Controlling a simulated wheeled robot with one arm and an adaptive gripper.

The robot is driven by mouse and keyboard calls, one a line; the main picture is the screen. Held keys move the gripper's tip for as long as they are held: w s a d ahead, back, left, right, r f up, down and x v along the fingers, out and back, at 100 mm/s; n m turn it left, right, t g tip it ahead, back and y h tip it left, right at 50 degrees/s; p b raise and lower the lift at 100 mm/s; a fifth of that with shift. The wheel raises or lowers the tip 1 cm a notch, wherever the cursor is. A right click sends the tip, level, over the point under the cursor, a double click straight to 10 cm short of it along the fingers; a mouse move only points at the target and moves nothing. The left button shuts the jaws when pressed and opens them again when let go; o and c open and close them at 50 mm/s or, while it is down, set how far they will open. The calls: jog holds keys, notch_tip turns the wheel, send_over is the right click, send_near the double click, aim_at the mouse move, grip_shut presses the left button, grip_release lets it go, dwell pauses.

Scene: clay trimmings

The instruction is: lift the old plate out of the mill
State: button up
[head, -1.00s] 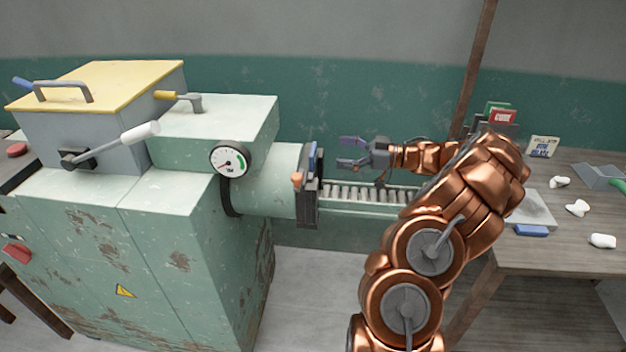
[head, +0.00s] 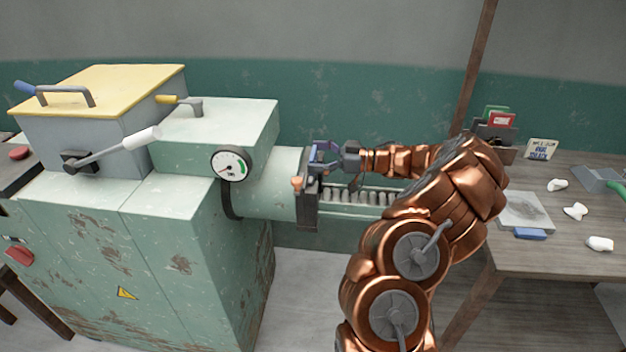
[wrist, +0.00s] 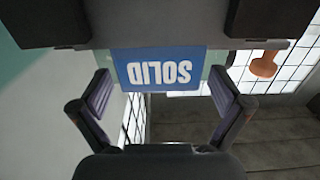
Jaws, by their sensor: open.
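The mill (head: 175,250) is a worn pale green machine on the left, with a barrel ending in a dark frame (head: 308,210). The old plate stands in that frame; its blue tab (wrist: 160,70) reads "SOLID", upside down in the wrist view. The tab also shows at the top of the frame in the head view (head: 315,155). The plate's body is mostly hidden. My gripper (head: 325,156) is open at the tab. In the wrist view its two fingers (wrist: 160,82) are on either side of the tab, with a gap on each side.
An orange knob (head: 296,183) sticks out beside the frame, also in the wrist view (wrist: 264,65). A roller track (head: 360,197) runs right from the frame under my arm. A wooden table (head: 570,255) holds a grey plate (head: 520,208) with a blue tab and several white lumps.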

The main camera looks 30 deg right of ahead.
jog(key=shift+w+a, duration=0.1)
jog(key=shift+c, duration=0.2)
jog(key=c, duration=1.7)
jog(key=shift+r, duration=0.15)
